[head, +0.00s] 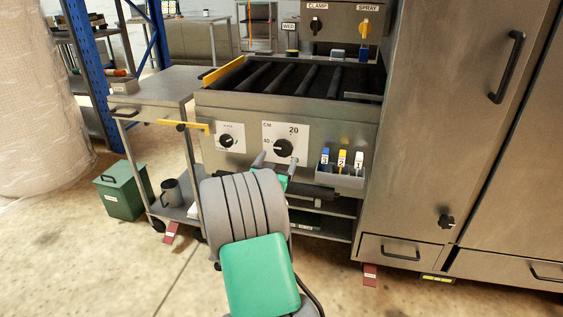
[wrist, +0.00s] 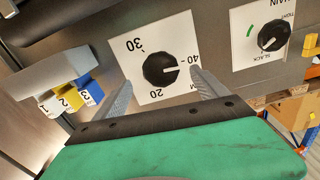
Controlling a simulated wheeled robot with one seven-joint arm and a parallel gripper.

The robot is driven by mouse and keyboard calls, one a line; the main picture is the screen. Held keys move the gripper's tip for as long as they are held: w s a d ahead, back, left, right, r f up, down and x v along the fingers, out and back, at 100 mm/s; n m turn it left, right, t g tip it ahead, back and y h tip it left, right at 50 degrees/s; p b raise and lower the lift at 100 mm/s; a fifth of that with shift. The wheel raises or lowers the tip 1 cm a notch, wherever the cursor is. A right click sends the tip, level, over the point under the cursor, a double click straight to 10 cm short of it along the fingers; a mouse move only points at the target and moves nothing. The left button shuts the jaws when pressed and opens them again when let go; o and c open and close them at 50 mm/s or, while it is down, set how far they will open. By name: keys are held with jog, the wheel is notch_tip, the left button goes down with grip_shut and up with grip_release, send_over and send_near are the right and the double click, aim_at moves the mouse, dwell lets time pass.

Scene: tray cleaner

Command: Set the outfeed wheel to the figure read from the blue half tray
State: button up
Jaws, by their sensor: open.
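The outfeed wheel appears to be the black knob on the white CM plate (head: 284,148), low on the front of the steel machine. In the wrist view the knob (wrist: 160,69) appears upside down, with 20, 30 and 40 on its plate. Its white mark points close to 40. My gripper (head: 274,165) is open in front of this plate. In the wrist view its two fingers (wrist: 161,78) stand on either side of the knob, apart from each other; whether either touches it I cannot tell. I cannot make out a blue half tray in either view.
A smaller slack/tight chain knob (head: 226,140) sits left of the CM plate. A holder (head: 345,180) with blue, yellow and white numbered tags is to the right. A yellow-edged roller bed (head: 290,78) lies above. A steel cart (head: 160,90) stands left and a tall cabinet (head: 420,120) right.

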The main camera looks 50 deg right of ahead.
aim_at(283, 150)
jog(key=b+x, duration=0.1)
jog(key=x, duration=0.4)
jog(key=shift+w+d, duration=0.2)
jog(key=shift+d, duration=0.1)
jog(key=c, duration=1.3)
